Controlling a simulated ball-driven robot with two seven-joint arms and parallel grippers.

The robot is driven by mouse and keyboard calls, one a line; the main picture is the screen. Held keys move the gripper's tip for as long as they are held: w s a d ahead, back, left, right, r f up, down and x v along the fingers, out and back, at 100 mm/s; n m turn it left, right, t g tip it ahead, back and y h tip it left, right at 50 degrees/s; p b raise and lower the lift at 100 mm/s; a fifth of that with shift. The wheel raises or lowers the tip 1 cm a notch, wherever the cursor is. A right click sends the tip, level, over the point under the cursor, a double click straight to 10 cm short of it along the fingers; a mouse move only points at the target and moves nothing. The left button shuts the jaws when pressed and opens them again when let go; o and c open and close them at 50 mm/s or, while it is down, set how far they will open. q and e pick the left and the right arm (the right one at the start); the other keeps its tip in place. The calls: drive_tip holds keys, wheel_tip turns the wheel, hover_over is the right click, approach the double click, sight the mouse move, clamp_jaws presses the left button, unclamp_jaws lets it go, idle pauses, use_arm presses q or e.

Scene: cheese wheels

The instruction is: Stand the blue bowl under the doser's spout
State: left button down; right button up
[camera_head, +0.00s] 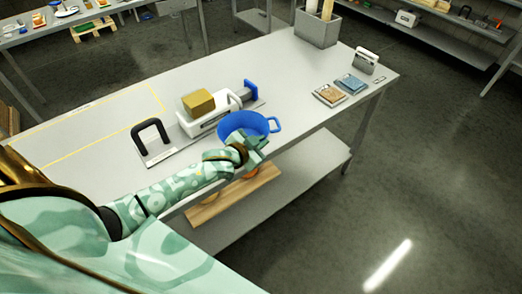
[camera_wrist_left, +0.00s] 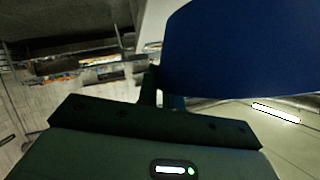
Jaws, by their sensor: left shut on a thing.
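The blue bowl (camera_head: 238,125) has loop handles and is at the table's front edge, just in front of the white doser-like machine. My left gripper (camera_head: 258,144) is shut on the bowl's near side; its fingertips are partly hidden. The bowl's blue wall (camera_wrist_left: 240,50) fills the upper right of the left wrist view. I cannot tell whether the bowl touches the table. The white machine (camera_head: 208,121) carries a yellow block (camera_head: 198,102) and has a blue part (camera_head: 250,87) at its right end. I cannot make out a spout. My right gripper is not in view.
A black arch-shaped handle (camera_head: 151,136) stands left of the machine. On the grey table (camera_head: 310,70), a brown packet (camera_head: 330,95), a blue packet (camera_head: 351,84) and a small white device (camera_head: 365,61) lie right. A grey bin (camera_head: 317,29) stands at the back. Table right of the bowl is clear.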

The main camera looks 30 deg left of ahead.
use_arm(q)
drive_tip(key=f, duration=0.2)
drive_tip(key=f+b, duration=0.1)
drive_tip(key=shift+w+a+f, duration=0.1)
drive_tip(key=shift+w+f, duration=0.2)
drive_tip(key=c, duration=1.6)
unclamp_jaws()
drive_tip(key=shift+f, duration=0.1)
drive_tip(key=shift+o, duration=0.2)
drive_tip(key=p+v, duration=0.2)
drive_tip(key=v, duration=1)
